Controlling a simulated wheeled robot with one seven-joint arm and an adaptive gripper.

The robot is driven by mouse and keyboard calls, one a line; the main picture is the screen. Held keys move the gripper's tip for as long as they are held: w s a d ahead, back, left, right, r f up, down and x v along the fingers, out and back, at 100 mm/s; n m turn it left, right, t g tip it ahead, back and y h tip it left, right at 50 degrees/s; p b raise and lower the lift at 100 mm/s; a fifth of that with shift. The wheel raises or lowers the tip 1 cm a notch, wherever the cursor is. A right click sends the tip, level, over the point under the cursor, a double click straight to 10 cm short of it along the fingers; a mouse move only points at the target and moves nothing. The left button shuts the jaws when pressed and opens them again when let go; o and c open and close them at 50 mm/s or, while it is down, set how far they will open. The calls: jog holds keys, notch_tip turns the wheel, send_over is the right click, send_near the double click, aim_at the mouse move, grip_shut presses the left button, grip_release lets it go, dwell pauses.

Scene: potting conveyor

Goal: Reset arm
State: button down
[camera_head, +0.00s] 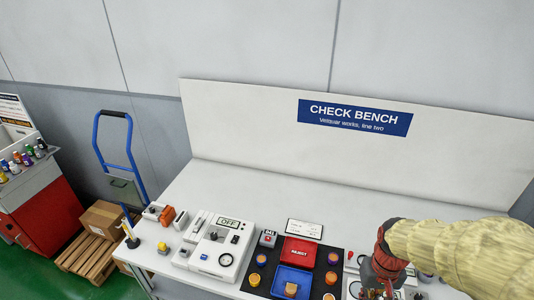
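My gripper (378,290), dark with red parts, hangs at the lower right of the head view, over the right part of the bench. It points down at the end of my arm, which wears a pale yellow sleeve. Its fingertips are small and near the bottom edge of the picture, so I cannot tell whether they are open or shut, or whether they hold anything. It hides part of the small items beneath it.
The white check bench (205,185) has a tall back panel. A white device reading OFF (205,255), a red REJECT tray (300,250) and a blue tray (280,289) on a black mat crowd its front. The bench's rear strip is clear. A blue hand truck (131,155) stands left.

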jog(key=s+a+r+t+b, duration=0.2)
jog(key=a+r+t+b, duration=0.1)
jog(key=r, duration=0.3)
jog(key=s+a+r+n+t+b, duration=0.1)
jog(key=s+a+r+t+b, duration=0.2)
jog(key=r, duration=0.3)
jog(key=shift+a+r+b, duration=0.3)
jog(key=shift+a+b, duration=0.05)
jog(key=shift+a, duration=0.4)
